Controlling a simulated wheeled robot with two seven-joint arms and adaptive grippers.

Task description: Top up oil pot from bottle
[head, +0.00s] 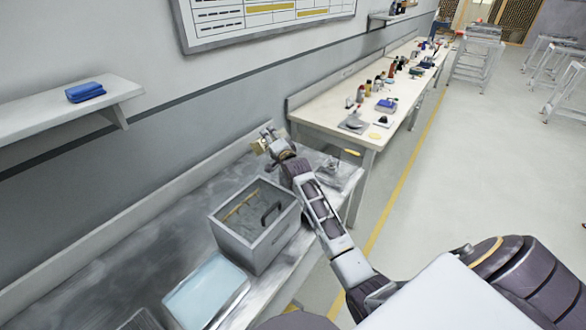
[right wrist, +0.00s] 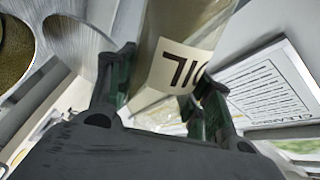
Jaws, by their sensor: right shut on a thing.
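My right gripper (head: 268,138) is over the back of the metal bench in the head view. In the right wrist view its two dark green fingers (right wrist: 162,92) are shut on the oil bottle (right wrist: 185,60). The bottle is clear with yellowish contents and a cream label whose letters read upside down. In the head view the bottle (head: 258,147) is a small yellowish shape at the gripper. At the left of the right wrist view is a round metal rim with golden-brown inside, perhaps the oil pot (right wrist: 62,45). Its distance from the bottle is unclear. My left gripper is not in view.
An open grey box with a black handle (head: 232,240) stands on the metal bench (head: 150,245), left of my right arm. A long table (head: 330,115) with several small items stands beyond. A printed card (right wrist: 275,90) shows behind the bottle.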

